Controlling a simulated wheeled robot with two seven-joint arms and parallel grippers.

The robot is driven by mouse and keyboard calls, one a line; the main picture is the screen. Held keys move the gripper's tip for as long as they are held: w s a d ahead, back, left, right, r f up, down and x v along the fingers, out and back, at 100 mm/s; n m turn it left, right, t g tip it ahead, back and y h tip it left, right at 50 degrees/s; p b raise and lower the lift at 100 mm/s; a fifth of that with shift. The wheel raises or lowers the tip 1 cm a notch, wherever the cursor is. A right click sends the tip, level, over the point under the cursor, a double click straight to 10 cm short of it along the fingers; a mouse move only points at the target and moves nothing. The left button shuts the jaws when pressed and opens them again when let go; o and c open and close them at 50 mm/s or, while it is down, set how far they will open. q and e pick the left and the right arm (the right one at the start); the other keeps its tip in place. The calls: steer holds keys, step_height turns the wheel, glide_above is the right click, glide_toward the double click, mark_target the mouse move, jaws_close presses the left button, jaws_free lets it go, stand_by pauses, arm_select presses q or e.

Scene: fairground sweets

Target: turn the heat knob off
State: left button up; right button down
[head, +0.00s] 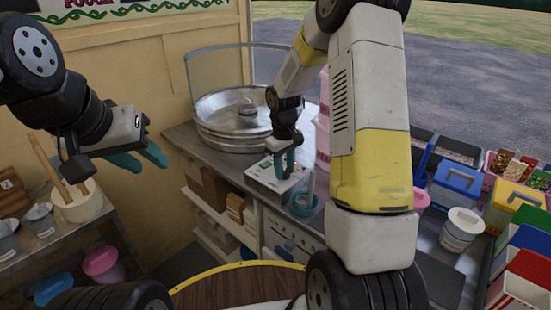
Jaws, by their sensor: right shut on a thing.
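A white control box (262,178) sits on the metal counter in front of the round metal floss pan (230,125). My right gripper (284,170) points down at the box, its teal fingers together at the top of it. It is shut on the heat knob, which the fingers hide, so its setting cannot be read. My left gripper (141,161) is open and empty, in the air at the left, well away from the box.
Tubs with blue (459,179) and yellow (516,195) lids crowd the right counter. A shelf with a pot (78,206) and pails is at the left.

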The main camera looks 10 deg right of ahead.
mark_target(284, 172)
steer(key=n, duration=0.3)
steer(key=shift+n, duration=0.5)
steer(key=c, duration=1)
jaws_free()
steer(key=shift+r, duration=0.1)
step_height(284, 172, up, 6)
steer(key=shift+r, duration=0.1)
steer(key=shift+s+a+r, duration=0.1)
steer(key=shift+r, duration=0.6)
